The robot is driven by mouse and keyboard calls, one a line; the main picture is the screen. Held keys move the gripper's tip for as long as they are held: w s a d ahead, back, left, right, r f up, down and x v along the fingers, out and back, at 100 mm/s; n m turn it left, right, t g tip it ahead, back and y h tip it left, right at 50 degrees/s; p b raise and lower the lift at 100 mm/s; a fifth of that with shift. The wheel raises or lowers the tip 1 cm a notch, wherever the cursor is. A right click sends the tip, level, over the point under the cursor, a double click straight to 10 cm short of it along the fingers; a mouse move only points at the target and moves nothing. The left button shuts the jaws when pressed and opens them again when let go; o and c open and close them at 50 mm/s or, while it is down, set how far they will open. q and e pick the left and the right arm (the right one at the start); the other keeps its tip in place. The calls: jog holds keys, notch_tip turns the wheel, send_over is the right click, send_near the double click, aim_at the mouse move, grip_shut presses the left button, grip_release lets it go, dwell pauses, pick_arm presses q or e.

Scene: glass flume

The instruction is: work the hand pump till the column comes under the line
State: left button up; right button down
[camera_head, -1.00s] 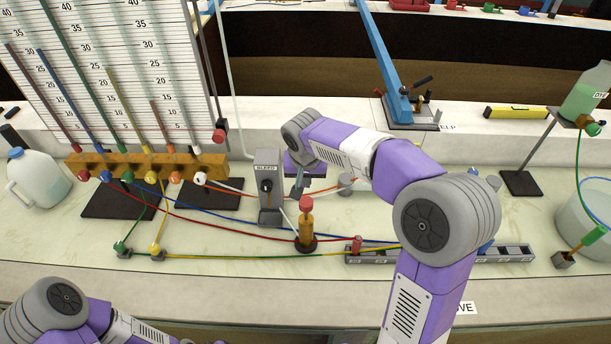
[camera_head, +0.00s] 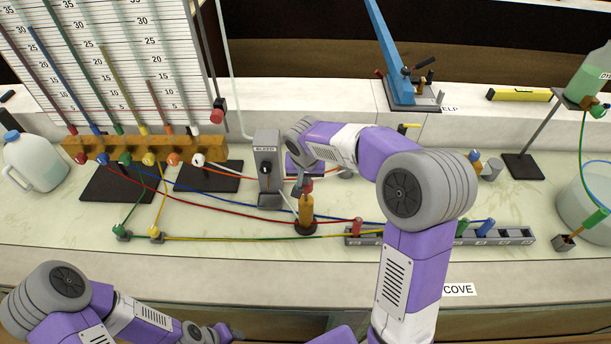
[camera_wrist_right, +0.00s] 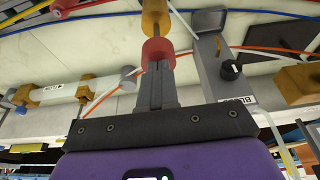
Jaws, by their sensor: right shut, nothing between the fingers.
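The hand pump (camera_head: 306,209) stands on the bench as a yellow-orange cylinder on a dark round base, with a red knob (camera_wrist_right: 158,50) on a thin rod. My right gripper (camera_head: 299,187) is at the knob. In the right wrist view its fingers (camera_wrist_right: 157,68) are together, the tips right at the knob with nothing between them; I cannot tell whether they touch it. Several coloured columns stand against the scale board (camera_head: 170,60). A thin reddish line (camera_head: 172,108) crosses the board low down. My left arm is at the lower left; its hand is dark and mostly cut off.
A grey bleed block (camera_head: 267,150) with a black knob stands just left of the pump. Coloured hoses (camera_head: 230,224) cross the bench around the pump. A grey socket rail (camera_head: 510,238) lies to the right. A jug (camera_head: 35,162) stands at far left.

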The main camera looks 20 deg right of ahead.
notch_tip(320, 180, down, 5)
jog(key=b, duration=0.4)
jog(key=shift+s+f, duration=0.1)
jog(key=shift+f, duration=0.05)
jog(key=shift+s, duration=0.1)
notch_tip(320, 180, up, 6)
jog(key=p, duration=0.3)
jog(key=shift+a, duration=0.1)
jog(key=p+v, duration=0.1)
jog(key=v, duration=0.7)
jog(key=shift+r, duration=0.3)
dwell(2.1)
notch_tip(320, 180, up, 5)
jog(key=p, duration=0.6)
send_over(306, 187)
jog(key=s, duration=0.2)
jog(key=shift+a+f, duration=0.15)
jog(key=shift+a, duration=0.25)
